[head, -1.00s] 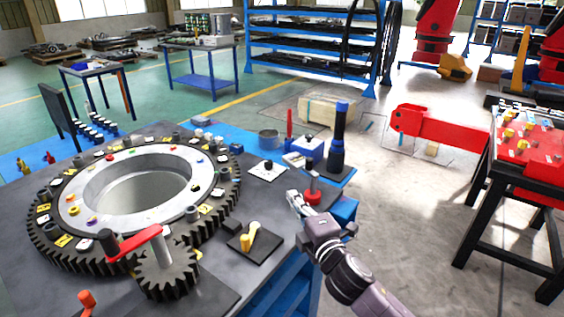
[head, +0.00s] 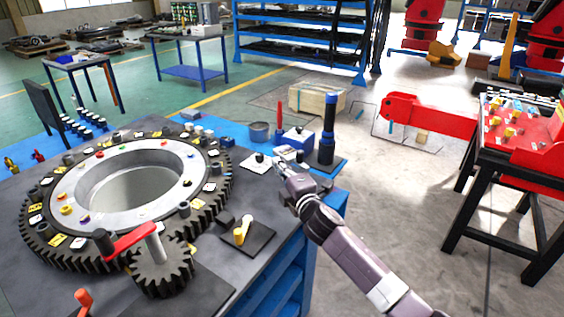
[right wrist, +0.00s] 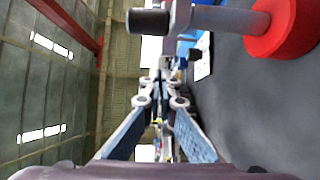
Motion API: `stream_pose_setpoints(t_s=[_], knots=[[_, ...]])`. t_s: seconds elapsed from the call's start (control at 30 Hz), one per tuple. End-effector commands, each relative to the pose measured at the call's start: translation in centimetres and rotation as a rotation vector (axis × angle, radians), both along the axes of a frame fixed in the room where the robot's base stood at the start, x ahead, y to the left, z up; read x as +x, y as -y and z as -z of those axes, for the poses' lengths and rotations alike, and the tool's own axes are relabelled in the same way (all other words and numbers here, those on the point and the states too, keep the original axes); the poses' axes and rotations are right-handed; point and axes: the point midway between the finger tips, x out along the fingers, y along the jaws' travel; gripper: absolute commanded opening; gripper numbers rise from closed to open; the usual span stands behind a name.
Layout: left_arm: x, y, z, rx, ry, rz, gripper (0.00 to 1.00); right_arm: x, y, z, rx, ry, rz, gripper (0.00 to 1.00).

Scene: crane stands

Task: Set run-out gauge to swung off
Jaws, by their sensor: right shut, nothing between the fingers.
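No label marks the run-out gauge; the likeliest match is a grey post on a round red base (right wrist: 283,28) with a dark-ended grip (right wrist: 148,22), at the top right of the right wrist view. In the head view my right gripper covers it. My right gripper (head: 281,165) is over the table's right edge, fingers together and empty; its fingertips (right wrist: 163,85) also show in the right wrist view. The red base and post stand beside the fingers, with no contact visible. My left gripper is out of view.
A yellow lever (head: 243,230) stands on a black plate nearer me. A dark blue-topped post (head: 328,130) rises behind my gripper.

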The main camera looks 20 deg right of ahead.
Motion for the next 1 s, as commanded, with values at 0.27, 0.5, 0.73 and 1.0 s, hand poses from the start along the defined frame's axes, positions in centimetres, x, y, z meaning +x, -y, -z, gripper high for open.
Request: stream_pose_setpoints(t_s=[0.27,0.5,0.73,1.0], knots=[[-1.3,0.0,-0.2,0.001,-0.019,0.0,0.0,0.4,1.2,0.0,0.001,0.001,0.0,0.0],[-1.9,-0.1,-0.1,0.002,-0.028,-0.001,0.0,0.4,1.2,0.0,0.001,0.001,0.001,0.0],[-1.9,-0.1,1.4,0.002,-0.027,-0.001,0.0,0.9,1.2,0.3,0.005,0.003,0.08,0.0],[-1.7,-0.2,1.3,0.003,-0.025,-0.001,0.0,1.7,1.9,0.0,0.001,0.0,0.113,0.0]])
